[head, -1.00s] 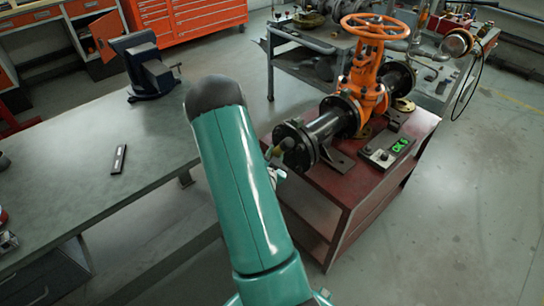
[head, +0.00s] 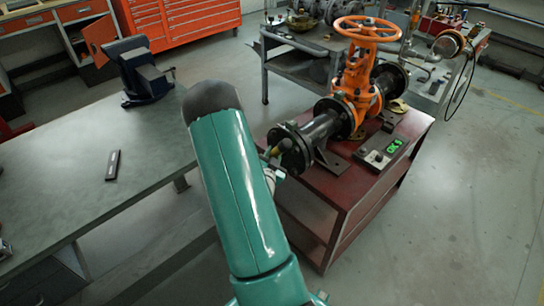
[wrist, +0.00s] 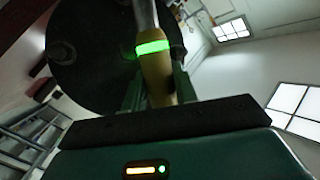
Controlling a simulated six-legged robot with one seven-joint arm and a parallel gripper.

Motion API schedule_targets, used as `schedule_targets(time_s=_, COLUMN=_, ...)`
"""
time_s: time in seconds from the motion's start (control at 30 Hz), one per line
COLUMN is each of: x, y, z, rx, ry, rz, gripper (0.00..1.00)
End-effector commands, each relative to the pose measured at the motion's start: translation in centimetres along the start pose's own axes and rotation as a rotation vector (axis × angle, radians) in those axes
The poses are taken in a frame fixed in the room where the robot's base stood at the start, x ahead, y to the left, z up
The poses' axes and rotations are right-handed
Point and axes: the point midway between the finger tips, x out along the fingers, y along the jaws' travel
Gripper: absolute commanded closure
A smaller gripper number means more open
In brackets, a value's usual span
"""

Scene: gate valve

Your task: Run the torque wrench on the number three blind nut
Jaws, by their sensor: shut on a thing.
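The orange gate valve (head: 357,78) stands on a dark red stand, with a black pipe and a black blind flange (head: 290,150) at its near end. The flange also fills the upper left of the wrist view (wrist: 88,62) as a dark disc. My gripper (wrist: 152,95) is shut on the torque wrench (wrist: 154,72), a tan and metal tool with a glowing green ring. The wrench points toward the flange, and part of it shows beside it in the head view (head: 272,152). I cannot tell which nut it meets, nor whether it touches one.
A control box (head: 382,152) with a green display sits on the red stand (head: 325,195). A grey workbench (head: 75,170) with a vise (head: 140,72) and a small black bar (head: 113,165) lies left. Open floor lies right of the stand.

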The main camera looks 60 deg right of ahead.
Motion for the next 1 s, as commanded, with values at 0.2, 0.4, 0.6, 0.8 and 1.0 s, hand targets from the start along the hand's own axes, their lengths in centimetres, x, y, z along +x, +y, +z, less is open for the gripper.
schedule_targets(time_s=0.2, x=0.7, y=0.2, z=-0.4, rx=0.001, ry=0.005, rz=-0.002, gripper=1.0)
schedule_targets(time_s=0.4, x=1.2, y=0.6, z=-0.6, rx=0.001, ry=0.005, rz=-0.001, gripper=1.0)
schedule_targets(time_s=0.6, x=1.7, y=0.9, z=-0.8, rx=0.001, ry=0.005, rz=-0.001, gripper=1.0)
schedule_targets(time_s=0.8, x=2.2, y=1.1, z=-1.1, rx=0.002, ry=0.006, rz=-0.002, gripper=1.0)
schedule_targets(time_s=1.0, x=2.3, y=1.1, z=-1.1, rx=0.001, ry=0.005, rz=-0.002, gripper=1.0)
